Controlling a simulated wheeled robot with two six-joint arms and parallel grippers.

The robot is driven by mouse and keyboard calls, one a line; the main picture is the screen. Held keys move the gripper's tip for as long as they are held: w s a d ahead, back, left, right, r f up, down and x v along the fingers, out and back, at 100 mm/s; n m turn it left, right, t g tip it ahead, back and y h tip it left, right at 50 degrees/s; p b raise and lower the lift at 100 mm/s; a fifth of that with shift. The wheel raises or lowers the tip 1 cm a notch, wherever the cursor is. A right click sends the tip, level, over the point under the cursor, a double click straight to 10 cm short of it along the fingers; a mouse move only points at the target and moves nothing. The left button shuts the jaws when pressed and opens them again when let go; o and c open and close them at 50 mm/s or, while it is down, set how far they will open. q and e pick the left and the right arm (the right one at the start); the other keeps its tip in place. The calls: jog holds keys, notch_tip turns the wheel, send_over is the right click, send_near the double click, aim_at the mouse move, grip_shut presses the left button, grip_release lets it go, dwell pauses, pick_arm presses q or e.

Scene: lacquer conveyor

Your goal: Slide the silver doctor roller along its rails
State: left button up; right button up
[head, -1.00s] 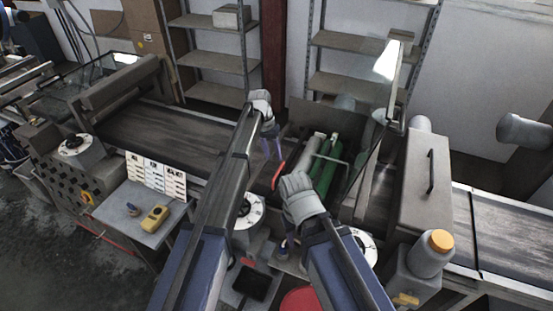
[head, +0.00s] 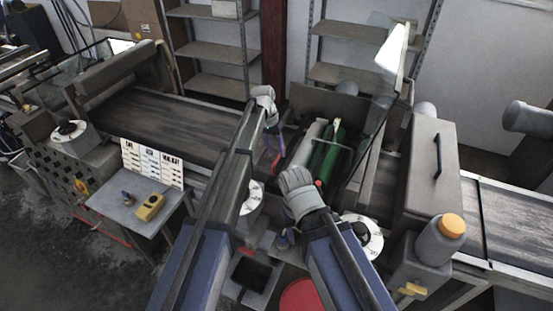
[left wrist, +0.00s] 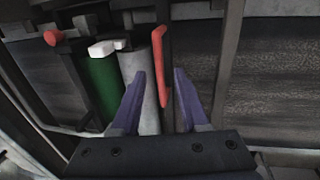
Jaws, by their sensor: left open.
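The silver roller (head: 306,144) lies beside a green roller (head: 328,155) in the open roller bay of the conveyor. The left wrist view also shows the silver roller (left wrist: 141,88) and the green roller (left wrist: 99,88). My left gripper (head: 275,148) is open at the left side of the silver roller. In the left wrist view, its purple fingers (left wrist: 160,78) stand apart, with a red handle (left wrist: 160,66) between and beyond them; contact cannot be told. The left finger overlaps the silver roller. My right arm's grey wrist is in front of the bay, and its fingers are hidden.
A raised clear guard (head: 377,130) stands right of the rollers. A grey housing (head: 428,175) with a black handle is farther right. The dark belt (head: 150,125) runs left. A small table (head: 130,205) holds a yellow device (head: 150,207).

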pick_arm(q)
jog(key=shift+d+f+b, duration=0.1)
jog(key=shift+f+b, duration=0.25)
jog(key=shift+f, duration=0.4)
jog(key=shift+s, duration=0.1)
grip_shut()
dwell(0.8)
